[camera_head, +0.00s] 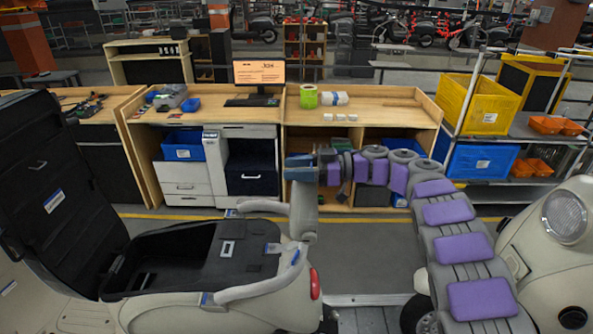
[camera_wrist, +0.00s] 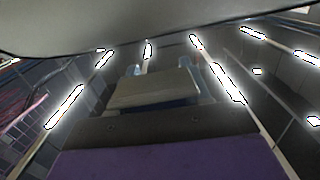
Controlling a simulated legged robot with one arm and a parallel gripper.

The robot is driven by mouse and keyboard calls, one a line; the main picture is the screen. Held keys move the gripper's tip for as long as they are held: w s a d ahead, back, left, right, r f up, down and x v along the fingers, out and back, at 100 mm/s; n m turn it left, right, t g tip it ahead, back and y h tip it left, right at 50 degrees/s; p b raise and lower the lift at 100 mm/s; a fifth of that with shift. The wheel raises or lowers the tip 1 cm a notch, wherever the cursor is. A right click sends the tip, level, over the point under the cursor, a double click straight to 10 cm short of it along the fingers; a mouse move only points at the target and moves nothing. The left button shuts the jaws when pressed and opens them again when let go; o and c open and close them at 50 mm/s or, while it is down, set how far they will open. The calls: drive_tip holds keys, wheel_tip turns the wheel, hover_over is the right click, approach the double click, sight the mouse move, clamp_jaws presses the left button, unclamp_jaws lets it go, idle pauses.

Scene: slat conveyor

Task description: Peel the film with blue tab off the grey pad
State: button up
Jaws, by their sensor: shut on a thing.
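My gripper (camera_head: 298,168) is at the left end of my arm, above the rear of the cream scooter (camera_head: 255,300). It is shut, with something bluish at its tip, which I take for the film with its blue tab; the film itself is hard to make out. In the wrist view the gripper (camera_wrist: 155,85) shows a pale flat part with bluish bits on both sides. A dark grey panel (camera_head: 245,262) on the scooter has a white label and small blue marks; I cannot tell whether it is the grey pad.
The scooter's black seat (camera_head: 40,180) stands open at left. A wooden workbench (camera_head: 370,115) with a monitor (camera_head: 260,73) stands behind. At right are a rack with a yellow crate (camera_head: 480,103), a blue crate (camera_head: 482,160) and another scooter (camera_head: 560,240). Floor shows between the scooters.

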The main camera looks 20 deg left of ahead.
drive_tip(key=shift+s+d+r, duration=0.15)
drive_tip(key=shift+d+r, duration=0.05)
drive_tip(key=shift+r, duration=0.35)
drive_tip(key=d+r, duration=0.1)
drive_tip(key=s+d+r+p, duration=0.1)
drive_tip(key=d+r, duration=0.1)
drive_tip(key=shift+s, duration=0.1)
drive_tip(key=shift+s+r+p, duration=0.15)
drive_tip(key=shift+r+p, duration=0.1)
drive_tip(key=shift+p, duration=0.05)
drive_tip(key=shift+a+f, duration=0.15)
drive_tip(key=shift+a, duration=0.7)
drive_tip(key=s+d+r+p, duration=0.3)
drive_tip(key=r, duration=0.4)
drive_tip(key=shift+s+p, duration=0.2)
drive_tip(key=shift+p, duration=0.2)
drive_tip(key=shift+d+r, duration=0.1)
